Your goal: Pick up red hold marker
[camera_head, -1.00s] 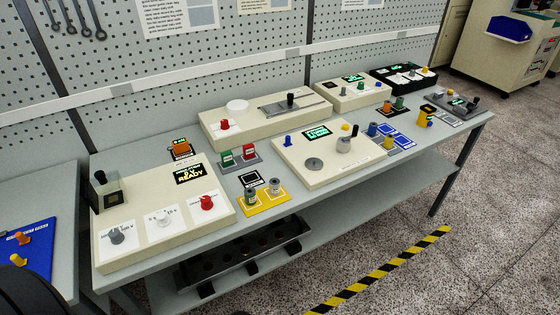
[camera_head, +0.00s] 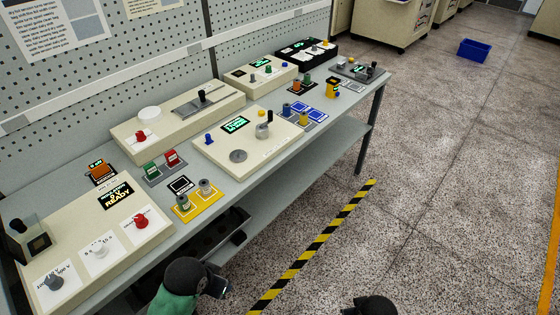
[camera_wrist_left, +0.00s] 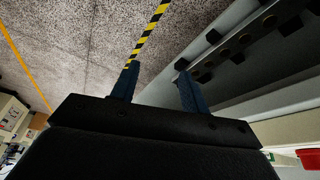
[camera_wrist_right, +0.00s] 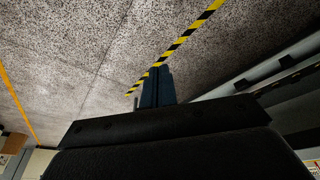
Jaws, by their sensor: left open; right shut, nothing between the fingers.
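The red hold marker, a small red block with a pale label (camera_head: 171,157), stands on a grey holder (camera_head: 154,181) on the bench, beside a green block (camera_head: 150,170). My left gripper (camera_wrist_left: 158,82) is open and empty in the left wrist view, with floor and the bench's lower shelf beyond it. My right gripper (camera_wrist_right: 157,83) is shut and empty in the right wrist view, over speckled floor. In the head view both arms show only at the bottom edge, well short of the marker, and their fingertips are not clear.
The bench (camera_head: 229,190) also carries a panel with a READY display (camera_head: 115,194), a yellow holder with two cylinders (camera_head: 196,205), and a cream panel with a crank (camera_head: 262,131). A dark rack sits on the lower shelf. Floor with striped tape (camera_head: 322,244) lies open at right.

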